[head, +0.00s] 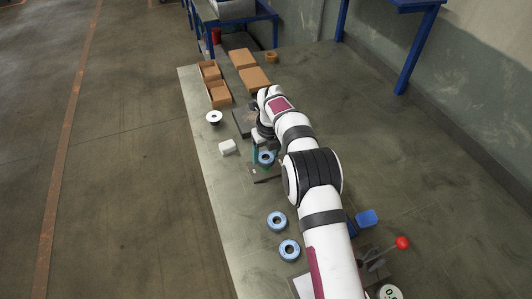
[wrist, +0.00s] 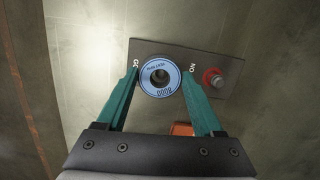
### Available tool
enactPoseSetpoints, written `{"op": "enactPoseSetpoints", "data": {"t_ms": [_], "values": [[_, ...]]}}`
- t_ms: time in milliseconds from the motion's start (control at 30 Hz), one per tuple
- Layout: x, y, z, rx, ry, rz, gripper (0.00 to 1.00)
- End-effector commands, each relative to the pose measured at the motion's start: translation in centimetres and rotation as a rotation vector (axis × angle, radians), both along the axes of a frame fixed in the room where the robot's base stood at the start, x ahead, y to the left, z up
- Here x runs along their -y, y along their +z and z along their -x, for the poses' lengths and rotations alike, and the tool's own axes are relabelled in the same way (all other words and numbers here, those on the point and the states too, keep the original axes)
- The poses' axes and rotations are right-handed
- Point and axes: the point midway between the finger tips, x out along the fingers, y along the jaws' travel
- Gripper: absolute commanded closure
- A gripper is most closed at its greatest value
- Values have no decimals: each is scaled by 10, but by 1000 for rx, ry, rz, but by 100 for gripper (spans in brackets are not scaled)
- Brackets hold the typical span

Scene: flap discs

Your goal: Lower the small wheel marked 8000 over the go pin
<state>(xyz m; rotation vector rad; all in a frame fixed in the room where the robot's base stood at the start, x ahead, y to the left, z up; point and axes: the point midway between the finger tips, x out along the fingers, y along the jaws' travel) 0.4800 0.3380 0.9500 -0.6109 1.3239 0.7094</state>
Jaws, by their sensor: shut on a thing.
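A small blue wheel (wrist: 160,92) marked 8000 lies flat between the two teal fingers of my gripper (wrist: 160,76), which is shut on its rim. In the head view the wheel (head: 266,158) shows at the end of my arm. Below it is a dark gauge plate (wrist: 228,62) lettered GO on the left and NO on the right; its edge shows in the head view (head: 267,179). A red-collared pin (wrist: 213,79) stands near NO. The wheel covers the GO side. Something greyish shows in its dark hole, but I cannot tell whether the go pin is inside it.
Two more blue wheels (head: 277,221) (head: 289,250) lie on the bench nearer me. A white spool (head: 214,118) and a white block (head: 228,147) stand left of the plate. Cardboard boxes (head: 218,94) are at the back. A red-knobbed lever (head: 402,243) is front right.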

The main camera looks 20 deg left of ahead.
Motion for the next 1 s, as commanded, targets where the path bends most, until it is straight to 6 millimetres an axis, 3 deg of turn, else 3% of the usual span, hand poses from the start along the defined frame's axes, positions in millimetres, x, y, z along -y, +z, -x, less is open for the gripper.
{"op": "enactPoseSetpoints", "data": {"t_ms": [767, 800, 933, 1000], "values": [[0, -8, 0, -2, -1, 0, 90], [0, -8, 0, 0, -1, 0, 28], [0, -8, 0, 0, -1, 0, 5], [0, -8, 0, -1, -1, 1, 0]]}}
